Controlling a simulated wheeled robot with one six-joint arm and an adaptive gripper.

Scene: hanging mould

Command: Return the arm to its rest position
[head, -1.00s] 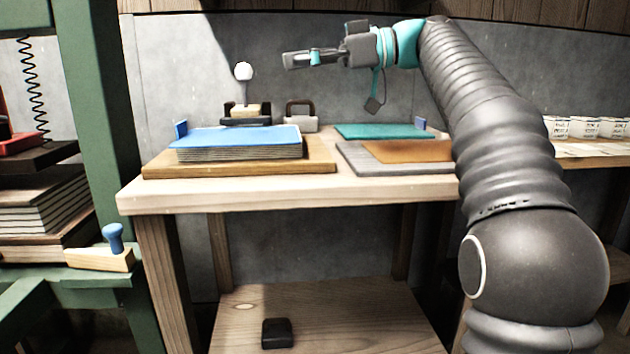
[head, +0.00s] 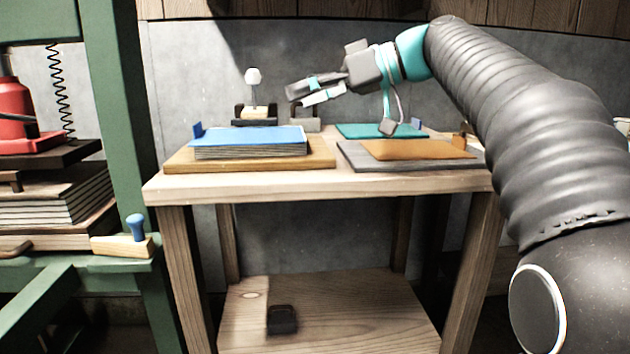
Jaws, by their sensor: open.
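My gripper (head: 318,94) is in the upper middle of the head view. Its jaws are open and I see nothing between them. It points left and a little down, in the air above the back part of the wooden table (head: 325,182). My arm reaches up from the lower right corner and bends over to the left at the top.
A stack with a blue top sheet (head: 258,137) lies on a board at the table's left. A teal sheet (head: 372,131) and a brown sheet (head: 415,149) lie at the right. A green frame (head: 113,120) with a red jack (head: 14,112) stands left. A black block (head: 282,319) sits on the lower shelf.

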